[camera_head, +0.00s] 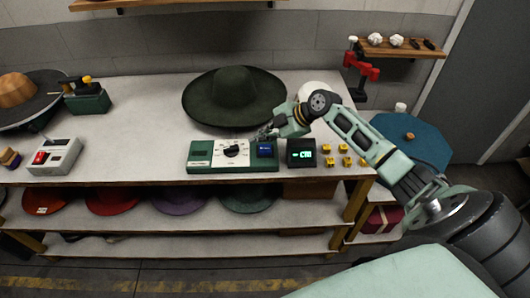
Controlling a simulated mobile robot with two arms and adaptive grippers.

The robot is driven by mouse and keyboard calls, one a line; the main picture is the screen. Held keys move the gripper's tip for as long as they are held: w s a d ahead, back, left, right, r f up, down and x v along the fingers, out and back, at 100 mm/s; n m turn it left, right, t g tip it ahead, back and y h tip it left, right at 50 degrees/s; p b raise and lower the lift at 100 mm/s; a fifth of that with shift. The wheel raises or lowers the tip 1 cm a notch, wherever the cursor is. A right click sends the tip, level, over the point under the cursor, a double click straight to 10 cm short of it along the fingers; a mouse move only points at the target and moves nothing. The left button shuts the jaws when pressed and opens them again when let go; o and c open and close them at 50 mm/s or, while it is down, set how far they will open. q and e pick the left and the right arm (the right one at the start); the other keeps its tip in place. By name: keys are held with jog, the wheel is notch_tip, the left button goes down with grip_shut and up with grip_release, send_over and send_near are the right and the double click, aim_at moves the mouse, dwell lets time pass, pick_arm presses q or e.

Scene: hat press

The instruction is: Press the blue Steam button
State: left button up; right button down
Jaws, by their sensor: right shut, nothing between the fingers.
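The blue Steam button (264,150) sits at the right end of a green control panel (205,166) on the workbench. The panel also carries a dial (231,150) left of the button. My right gripper (262,134) is shut and empty. It is just behind and above the button in the picture; I cannot tell whether it touches it. My left gripper is not in view.
A dark green wide-brimmed hat (235,95) stands behind the panel. A small display box (301,153) and several yellow pieces (343,149) lie to its right. A grey box with a red switch (54,157) is at left. The bench between is clear.

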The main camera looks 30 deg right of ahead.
aim_at(262, 152)
notch_tip(262, 152, down, 2)
jog(key=shift+f+b, duration=0.1)
jog(key=shift+b, duration=0.35)
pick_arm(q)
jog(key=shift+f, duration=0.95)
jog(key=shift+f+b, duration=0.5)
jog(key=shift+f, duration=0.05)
pick_arm(e)
jog(key=shift+f, duration=0.3)
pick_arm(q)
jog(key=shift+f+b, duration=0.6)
pick_arm(e)
jog(key=shift+f, duration=0.55)
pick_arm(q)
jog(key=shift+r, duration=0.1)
pick_arm(e)
jog(key=shift+r, duration=0.1)
pick_arm(q)
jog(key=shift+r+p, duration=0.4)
jog(key=shift+p, duration=0.05)
pick_arm(e)
jog(key=shift+r, duration=0.85)
